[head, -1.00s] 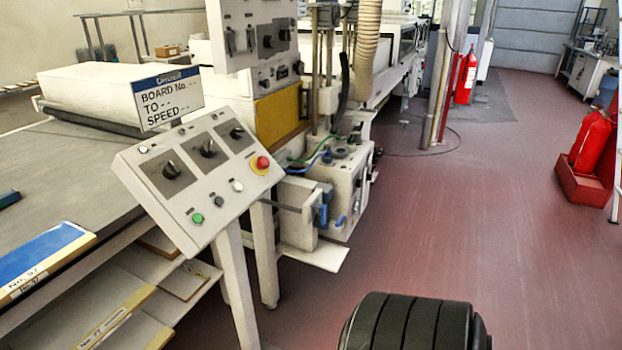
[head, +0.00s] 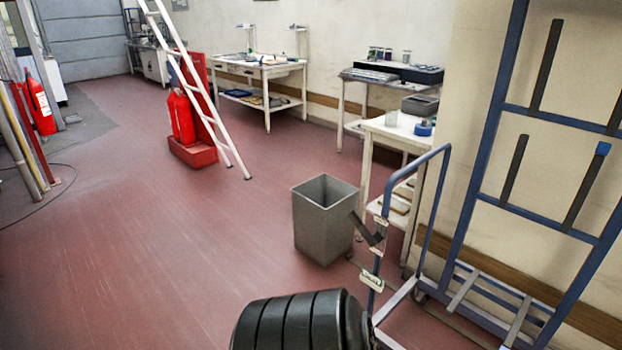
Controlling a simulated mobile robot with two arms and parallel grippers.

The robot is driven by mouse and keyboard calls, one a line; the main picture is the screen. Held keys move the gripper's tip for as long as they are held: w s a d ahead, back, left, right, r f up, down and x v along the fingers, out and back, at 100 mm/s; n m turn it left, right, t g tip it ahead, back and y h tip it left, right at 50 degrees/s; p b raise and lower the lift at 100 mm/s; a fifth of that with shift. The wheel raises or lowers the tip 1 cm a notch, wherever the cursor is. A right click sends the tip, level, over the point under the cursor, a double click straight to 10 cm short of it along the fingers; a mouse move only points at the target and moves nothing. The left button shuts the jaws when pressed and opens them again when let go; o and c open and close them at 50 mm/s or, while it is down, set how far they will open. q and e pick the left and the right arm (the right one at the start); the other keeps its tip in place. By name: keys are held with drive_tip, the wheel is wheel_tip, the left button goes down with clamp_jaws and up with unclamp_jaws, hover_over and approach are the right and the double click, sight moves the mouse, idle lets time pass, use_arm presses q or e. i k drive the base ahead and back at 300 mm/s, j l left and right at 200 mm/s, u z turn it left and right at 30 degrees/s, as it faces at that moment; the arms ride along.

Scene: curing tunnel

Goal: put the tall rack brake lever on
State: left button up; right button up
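The tall blue rack (head: 469,195) stands against the wall at the right of the head view. It has uprights, crossbars and dark slanted bars, one with a blue tip. Its top and right side run out of the picture. In front of it is a lower blue tube frame (head: 388,190); I cannot tell whether it is joined to the rack. A dark lever-like piece (head: 366,230) sticks out from this frame beside the bin. I cannot tell whether it is the brake lever or how it is set.
A grey bin (head: 325,222) stands left of the tube frame. Worktables (head: 262,72) line the wall. A white ladder (head: 197,88) leans by red extinguishers (head: 181,119). The red floor (head: 130,240) at left and centre is open.

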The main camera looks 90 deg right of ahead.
sight(372, 240)
drive_tip(key=z, duration=3.15)
